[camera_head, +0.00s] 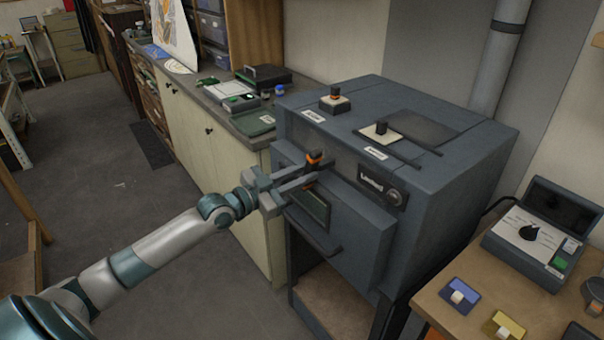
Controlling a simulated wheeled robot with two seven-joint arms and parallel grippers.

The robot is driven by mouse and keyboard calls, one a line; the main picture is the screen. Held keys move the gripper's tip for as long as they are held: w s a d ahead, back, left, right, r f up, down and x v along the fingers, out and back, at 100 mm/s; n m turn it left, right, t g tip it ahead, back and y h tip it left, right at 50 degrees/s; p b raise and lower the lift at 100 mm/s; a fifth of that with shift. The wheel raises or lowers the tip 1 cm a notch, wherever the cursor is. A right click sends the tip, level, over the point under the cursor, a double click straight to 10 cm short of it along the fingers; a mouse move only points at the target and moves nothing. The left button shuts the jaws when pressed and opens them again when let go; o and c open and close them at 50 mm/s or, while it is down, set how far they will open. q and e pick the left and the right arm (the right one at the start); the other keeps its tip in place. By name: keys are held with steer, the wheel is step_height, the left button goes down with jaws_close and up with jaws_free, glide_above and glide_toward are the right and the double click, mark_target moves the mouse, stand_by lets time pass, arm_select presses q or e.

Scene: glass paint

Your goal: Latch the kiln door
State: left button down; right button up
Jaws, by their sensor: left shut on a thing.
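The kiln (450,178) is a dark grey box on a stand, right of centre. Its front door (345,228) looks shut, with a small window (313,207) and a dark bar handle (325,245). An orange and black latch knob (314,158) sits near the door's top edge, left of a dark label plate (381,185). My left gripper (305,172) reaches in from the left and is shut on the latch knob. Its fingers partly hide the knob's base, so I cannot tell whether the latch is engaged. My right gripper is not in view.
On the kiln's top are two small knobs on pale plates (335,104) and a slider rail. A counter (225,115) with boxes and small jars stands behind left. A wooden table (460,290) with a dial controller (535,238) stands at right. Floor at left is open.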

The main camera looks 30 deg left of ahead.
arm_select(q)
steer(key=shift+r+n, duration=0.1)
steer(key=shift+n, duration=1.6)
steer(key=c, duration=1.6)
jaws_free()
steer(key=shift+w, duration=0.1)
